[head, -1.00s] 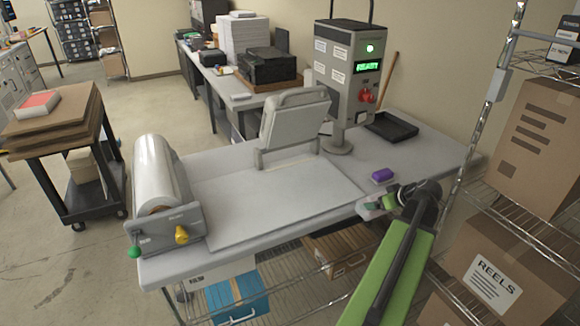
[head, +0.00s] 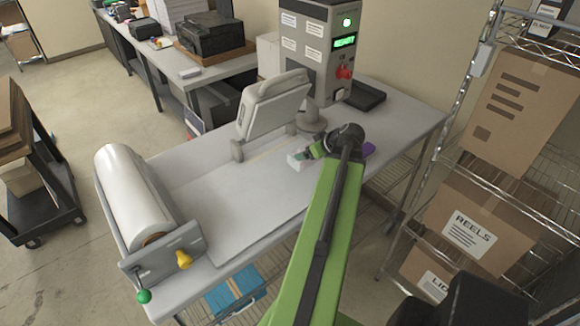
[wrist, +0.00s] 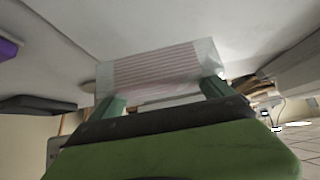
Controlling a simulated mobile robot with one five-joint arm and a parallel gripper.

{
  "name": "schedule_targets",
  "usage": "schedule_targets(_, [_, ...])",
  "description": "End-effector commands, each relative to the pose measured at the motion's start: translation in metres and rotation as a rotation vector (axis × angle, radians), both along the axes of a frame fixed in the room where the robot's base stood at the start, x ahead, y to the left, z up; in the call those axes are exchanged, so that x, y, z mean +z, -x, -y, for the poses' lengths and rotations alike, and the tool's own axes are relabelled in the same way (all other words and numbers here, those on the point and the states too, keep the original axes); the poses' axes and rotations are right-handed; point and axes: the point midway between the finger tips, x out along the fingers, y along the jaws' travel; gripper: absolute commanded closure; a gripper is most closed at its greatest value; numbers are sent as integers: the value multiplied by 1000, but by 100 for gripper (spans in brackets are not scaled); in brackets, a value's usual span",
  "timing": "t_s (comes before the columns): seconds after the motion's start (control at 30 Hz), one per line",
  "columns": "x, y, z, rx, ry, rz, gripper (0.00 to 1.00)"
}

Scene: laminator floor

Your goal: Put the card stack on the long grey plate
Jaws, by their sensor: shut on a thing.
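The card stack is a pale block with pink stripes in the wrist view (wrist: 160,68), held between my two green fingers. In the head view the card stack (head: 297,161) is a small white block at the tip of my gripper (head: 311,153). My gripper, also in the wrist view (wrist: 161,95), is shut on it. The long grey plate (head: 225,205) lies flat on the table, left of and nearer than the stack. The stack is by the plate's far right part; I cannot tell whether it touches anything. My arm hides part of the tabletop and plate edge.
A roll of clear film (head: 135,205) stands at the table's left end. A tilted grey lid (head: 270,105) and the control tower (head: 318,60) stand behind. A purple block (head: 368,150) is right of my gripper. A wire shelf with boxes (head: 470,225) borders the right.

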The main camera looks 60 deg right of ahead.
Motion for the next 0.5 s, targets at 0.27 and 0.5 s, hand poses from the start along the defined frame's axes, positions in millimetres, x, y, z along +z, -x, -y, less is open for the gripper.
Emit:
schedule_targets(0.27, [-43, -64, 10, 4, 0, -1, 64])
schedule_targets(0.5, [-45, -72, 10, 1, 0, 0, 64])
